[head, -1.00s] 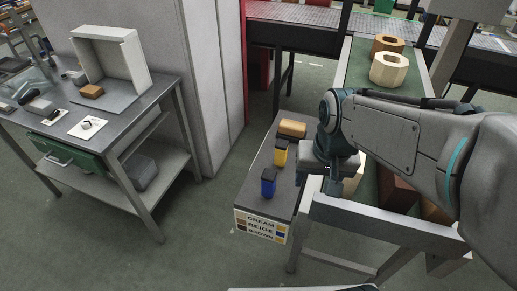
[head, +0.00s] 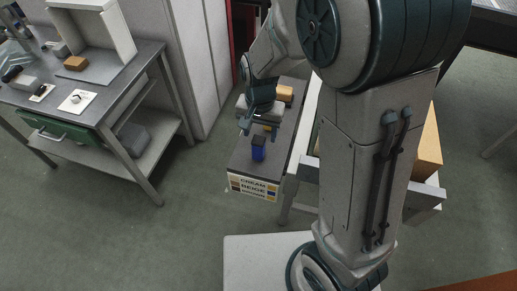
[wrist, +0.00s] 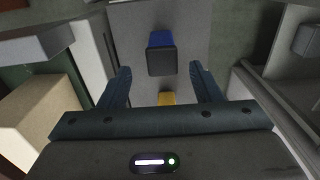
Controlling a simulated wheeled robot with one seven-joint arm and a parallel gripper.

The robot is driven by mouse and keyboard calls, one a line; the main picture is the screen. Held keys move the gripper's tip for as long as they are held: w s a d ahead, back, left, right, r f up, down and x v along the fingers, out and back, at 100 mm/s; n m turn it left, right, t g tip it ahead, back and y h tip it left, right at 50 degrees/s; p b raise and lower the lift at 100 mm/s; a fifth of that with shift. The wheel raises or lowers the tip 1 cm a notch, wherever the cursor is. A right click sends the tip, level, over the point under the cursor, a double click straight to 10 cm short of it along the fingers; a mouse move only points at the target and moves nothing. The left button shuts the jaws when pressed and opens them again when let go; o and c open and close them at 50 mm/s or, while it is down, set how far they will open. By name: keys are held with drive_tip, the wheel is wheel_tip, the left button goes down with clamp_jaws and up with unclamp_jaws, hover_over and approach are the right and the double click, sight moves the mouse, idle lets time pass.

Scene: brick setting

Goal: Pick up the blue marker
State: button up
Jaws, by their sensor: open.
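The blue marker (head: 258,154) is a short, thick blue body with a dark cap. It stands upright near the front end of the narrow grey shelf (head: 240,168). It also shows in the wrist view (wrist: 160,40), a little beyond the fingertips and between their lines. My gripper (head: 259,128) is open above the shelf, just behind the blue marker in the head view. In the wrist view my gripper (wrist: 160,69) has nothing between its fingers. A yellow marker (wrist: 167,98) shows below, between the fingers; my gripper mostly hides it in the head view.
A tan block (head: 285,93) lies at the shelf's far end. A colour-label sign (head: 252,187) is on the shelf's front. A metal workbench (head: 150,60) stands at left, with open floor between. Wooden blocks (head: 430,140) show behind my arm at right.

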sight(259, 139)
drive_tip(key=shift+s+a+f, duration=0.1)
drive_tip(key=shift+f, duration=1.5)
drive_tip(key=shift+a+f, duration=0.1)
drive_tip(key=shift+f, duration=1.5)
drive_tip(key=c, duration=1.1)
